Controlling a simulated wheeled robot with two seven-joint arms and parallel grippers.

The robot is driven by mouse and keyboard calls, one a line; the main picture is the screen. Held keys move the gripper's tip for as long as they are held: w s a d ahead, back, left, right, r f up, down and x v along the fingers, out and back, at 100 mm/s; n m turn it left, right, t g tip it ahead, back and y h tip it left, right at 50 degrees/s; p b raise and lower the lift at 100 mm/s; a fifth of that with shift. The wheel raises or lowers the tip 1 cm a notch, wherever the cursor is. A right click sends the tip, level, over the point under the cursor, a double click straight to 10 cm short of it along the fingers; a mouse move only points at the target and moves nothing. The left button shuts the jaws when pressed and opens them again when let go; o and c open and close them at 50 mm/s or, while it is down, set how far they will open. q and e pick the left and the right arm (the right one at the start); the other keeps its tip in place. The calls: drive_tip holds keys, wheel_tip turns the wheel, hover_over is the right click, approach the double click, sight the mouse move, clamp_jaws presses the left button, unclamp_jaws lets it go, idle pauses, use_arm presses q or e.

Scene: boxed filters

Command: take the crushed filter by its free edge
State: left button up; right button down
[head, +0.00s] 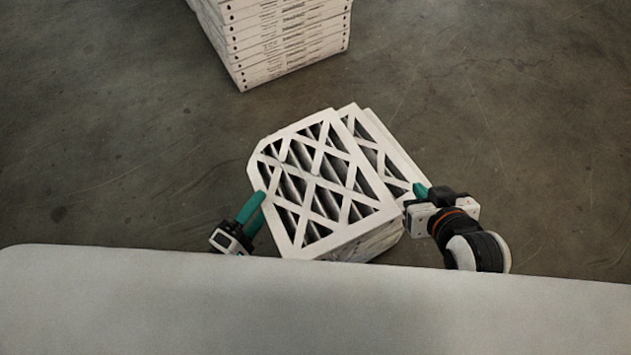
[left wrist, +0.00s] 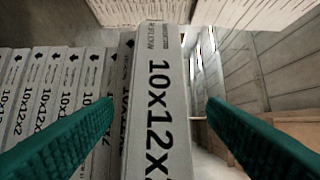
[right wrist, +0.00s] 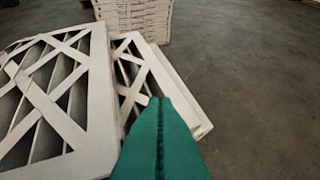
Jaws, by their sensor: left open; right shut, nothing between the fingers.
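The top filter (head: 318,175) is a white-framed panel with a lattice over dark pleats, lying on a pile of filters. Its far left corner (head: 259,148) looks cut off or crushed in the head view. My left gripper (head: 262,203) is open at its left edge. In the left wrist view, the printed edge of a filter (left wrist: 160,75) stands between the two teal fingers, with gaps on both sides. My right gripper (head: 419,188) is shut and empty beside the pile's right side. In the right wrist view its closed fingers (right wrist: 160,102) overlap the filters.
A second lattice-faced filter (head: 376,132) sticks out to the right under the top one. A tall stack of white boxed filters (head: 285,45) stands at the back. A pale surface (head: 300,310) crosses the front. The concrete floor (head: 530,130) is clear right and left.

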sight(270, 193)
use_arm(q)
drive_tip(key=b+x, duration=0.1)
drive_tip(key=x, duration=0.3)
drive_tip(key=shift+w+a+f, duration=0.1)
drive_tip(key=shift+w, duration=0.35)
use_arm(e)
drive_tip(key=w+r+t, duration=0.1)
drive_tip(key=w+a+r+t, duration=0.1)
drive_tip(key=w+r+t+y, duration=0.1)
drive_tip(key=r, duration=0.1)
drive_tip(key=shift+w+a+t, duration=0.2)
drive_tip(key=shift+a+t, duration=0.1)
use_arm(q)
drive_tip(key=c, duration=1.1)
drive_tip(key=shift+c, duration=0.2)
